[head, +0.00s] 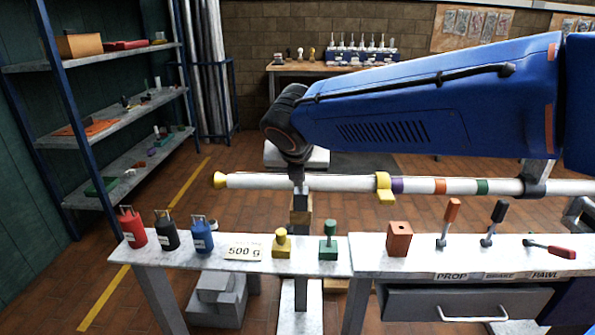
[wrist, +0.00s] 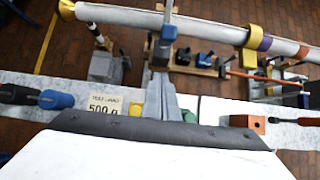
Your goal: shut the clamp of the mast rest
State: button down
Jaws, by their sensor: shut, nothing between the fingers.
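The mast (head: 330,183) is a long white pole lying level, with a yellow tip at left and coloured bands. It also crosses the top of the wrist view (wrist: 205,27). The mast rest (head: 301,208) is an upright post under the mast, left of its middle. My gripper (head: 297,178) points down at the mast over this rest, its fingers closed and empty. In the wrist view a dark fitting with a round pivot (wrist: 164,48) sits at the mast just beyond my gripper (wrist: 160,78). My gripper partly hides the clamp, so its position is unclear.
A narrow bench (head: 350,268) in front carries coloured weights, a "500 g" label (head: 243,251), yellow and green knobs, a red-brown block (head: 399,239) and several levers. A dark collar (head: 533,187) sits on the mast at right. Shelves (head: 120,100) stand at left. Floor behind is mostly clear.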

jog(key=shift+w+d+r, duration=0.1)
jog(key=shift+w+r, duration=0.1)
jog(key=shift+w, duration=0.9)
jog(key=shift+w+r, duration=0.2)
jog(key=shift+w, duration=0.85)
jog(key=w, duration=0.1)
jog(key=w+r, duration=0.1)
jog(key=w, duration=0.1)
jog(key=w+r, duration=0.1)
jog(key=shift+w+r, duration=0.1)
jog(key=shift+w, duration=0.15)
jog(key=shift+w+r, duration=0.15)
jog(key=shift+r, duration=0.05)
jog(key=shift+r, duration=0.1)
